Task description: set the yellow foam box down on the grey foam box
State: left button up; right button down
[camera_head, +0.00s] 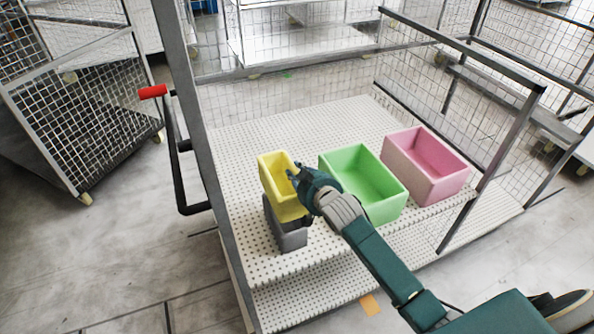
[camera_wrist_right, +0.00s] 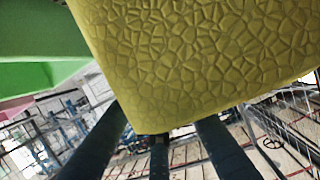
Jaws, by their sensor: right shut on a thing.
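The yellow foam box (camera_head: 280,195) is in my right gripper (camera_head: 298,177), whose fingers close on its right side wall. In the right wrist view the yellow box (camera_wrist_right: 200,60) fills the upper part, with my dark fingers (camera_wrist_right: 160,150) against its lower edge. The grey foam box (camera_head: 289,237) stands on the perforated white shelf, directly below the yellow one in the head view. The yellow box hides most of its top. I cannot tell whether the two touch or a small gap is left. My left gripper is out of view.
A green foam box (camera_head: 374,200) stands just right of my right gripper, and a pink one (camera_head: 435,170) beyond it. A dark frame post (camera_head: 195,120) rises left of the boxes. The shelf (camera_head: 270,130) is clear behind them.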

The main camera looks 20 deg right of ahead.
jog(key=shift+f, duration=0.6)
jog(key=shift+f+b, duration=0.35)
jog(key=shift+b, duration=0.05)
jog(key=shift+f+b, duration=0.85)
jog(key=shift+f, duration=0.45)
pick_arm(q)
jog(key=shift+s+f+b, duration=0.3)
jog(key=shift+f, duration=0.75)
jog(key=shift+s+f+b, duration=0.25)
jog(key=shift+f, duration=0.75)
pick_arm(e)
jog(key=shift+f, duration=1.15)
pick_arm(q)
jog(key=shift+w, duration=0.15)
pick_arm(e)
jog(key=c, duration=1.5)
grip_release()
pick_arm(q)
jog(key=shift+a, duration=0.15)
pick_arm(e)
jog(key=shift+s, duration=0.1)
